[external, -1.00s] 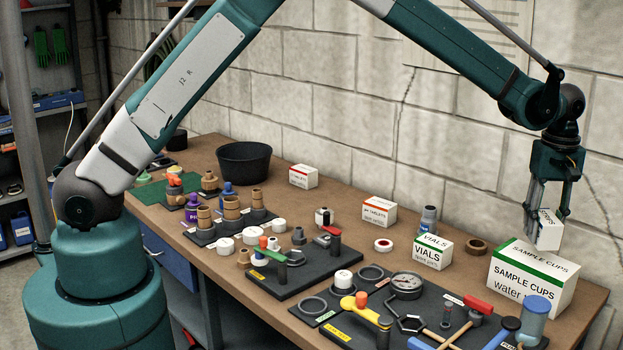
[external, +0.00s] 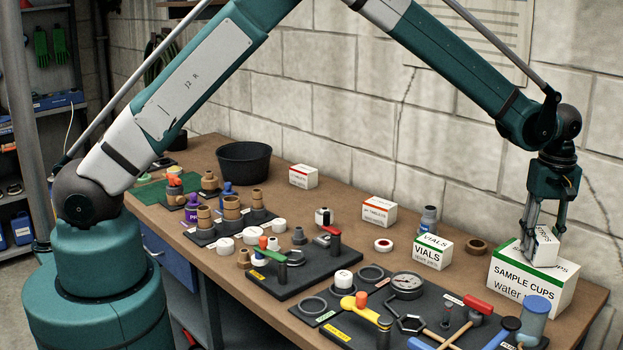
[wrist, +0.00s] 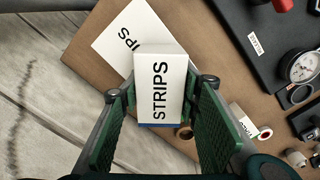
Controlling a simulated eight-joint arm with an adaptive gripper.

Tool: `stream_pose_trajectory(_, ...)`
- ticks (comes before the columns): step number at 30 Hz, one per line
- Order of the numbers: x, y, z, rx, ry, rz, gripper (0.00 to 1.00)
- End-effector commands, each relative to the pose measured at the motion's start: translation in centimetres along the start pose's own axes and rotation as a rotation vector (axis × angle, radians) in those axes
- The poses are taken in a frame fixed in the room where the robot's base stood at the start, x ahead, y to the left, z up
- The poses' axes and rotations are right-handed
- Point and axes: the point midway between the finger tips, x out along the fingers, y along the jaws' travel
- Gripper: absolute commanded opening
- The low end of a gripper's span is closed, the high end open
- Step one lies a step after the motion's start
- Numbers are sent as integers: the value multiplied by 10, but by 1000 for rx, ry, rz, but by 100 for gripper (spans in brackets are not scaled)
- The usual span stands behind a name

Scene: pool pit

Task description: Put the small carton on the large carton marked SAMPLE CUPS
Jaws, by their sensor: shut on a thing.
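A small white carton (external: 544,250), marked STRIPS in the wrist view (wrist: 160,88), is between the fingers of my gripper (external: 545,234). The gripper is shut on it and points down. The large white carton with a green stripe (external: 525,283), marked SAMPLE CUPS, stands on the bench at the right. The small carton is over its top face, toward the back right. I cannot tell whether the two touch. In the wrist view the large carton (wrist: 117,42) shows behind the small one, which hides part of its lettering.
A VIALS carton (external: 433,252) stands left of the large carton, with a brown ring (external: 477,247) between them. A blue cylinder (external: 535,317) stands in front of the large carton. Black tool boards (external: 440,312) fill the bench front. The block wall is close behind.

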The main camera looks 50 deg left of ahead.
Motion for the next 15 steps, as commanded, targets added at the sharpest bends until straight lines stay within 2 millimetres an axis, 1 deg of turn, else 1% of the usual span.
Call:
stream_pose_trajectory(10, 4, 0, 0, 0, 0, 0, 20)
stream_pose_trajectory(11, 4, 0, 0, 0, 0, 0, 34)
stream_pose_trajectory(14, 3, 0, 0, 0, 0, 0, 47)
stream_pose_trajectory(15, 3, 0, 0, 0, 0, 0, 48)
